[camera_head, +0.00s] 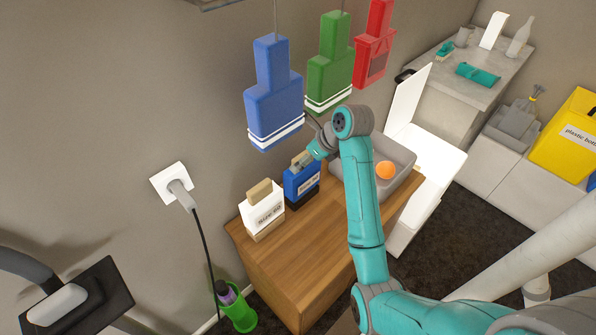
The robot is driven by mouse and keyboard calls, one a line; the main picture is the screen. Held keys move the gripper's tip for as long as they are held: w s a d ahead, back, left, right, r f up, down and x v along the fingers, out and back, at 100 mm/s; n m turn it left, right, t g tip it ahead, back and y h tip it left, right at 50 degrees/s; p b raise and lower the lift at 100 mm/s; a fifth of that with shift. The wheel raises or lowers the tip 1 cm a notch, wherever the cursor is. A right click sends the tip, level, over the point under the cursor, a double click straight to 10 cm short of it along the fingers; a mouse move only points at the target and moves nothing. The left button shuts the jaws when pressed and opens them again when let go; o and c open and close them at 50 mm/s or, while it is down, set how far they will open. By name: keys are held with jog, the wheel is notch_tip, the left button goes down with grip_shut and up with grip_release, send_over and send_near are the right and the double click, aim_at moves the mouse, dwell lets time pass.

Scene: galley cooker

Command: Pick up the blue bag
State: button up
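A small blue bag (303,187) with a pale label and a dark base stands upright on the wooden cabinet top (281,257), close to the wall. My gripper (302,163) is at the top of this bag, coming in from the upper right. The fingers are small here and overlap the bag's tan top, so I cannot tell if they touch it or are closed on it. A larger blue item (273,98) with white stripes hangs on the wall above.
A white bag (262,216) stands just left of the blue one. A grey bin (401,156) with an orange ball (385,170) is to the right. Green (330,67) and red (374,50) items hang above. The cabinet's front top is clear.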

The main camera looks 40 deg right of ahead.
jog(key=shift+f, duration=0.1)
jog(key=shift+s, duration=0.15)
jog(key=shift+c, duration=1.2)
jog(key=c, duration=1.3)
